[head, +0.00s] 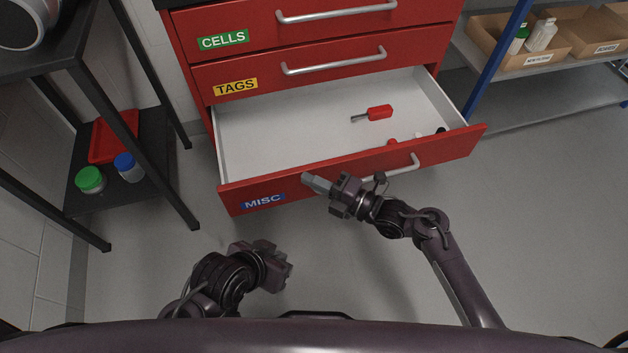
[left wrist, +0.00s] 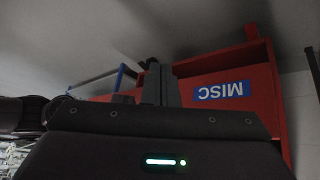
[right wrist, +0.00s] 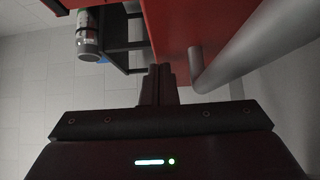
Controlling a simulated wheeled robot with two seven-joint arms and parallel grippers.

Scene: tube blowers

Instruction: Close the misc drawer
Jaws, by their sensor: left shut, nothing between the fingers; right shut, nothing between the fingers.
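The misc drawer (head: 330,170) is the lowest drawer of the red cabinet and stands pulled out. Its blue MISC label also shows in the left wrist view (left wrist: 222,91). Its grey bar handle (head: 390,171) is on the front's right half, and a handle bar shows large in the right wrist view (right wrist: 255,50). My right gripper (head: 308,181) is shut and empty, close to the drawer front between label and handle; I cannot tell whether it touches. My left gripper (head: 284,266) is shut and empty, lower and nearer, apart from the drawer.
A red-handled tool (head: 379,113) and a few small items lie in the drawer. The TAGS drawer (head: 310,75) and CELLS drawer (head: 300,25) above are shut. A black rack (head: 150,165) stands left; a blue-post shelf (head: 495,60) stands right. Floor before the drawer is clear.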

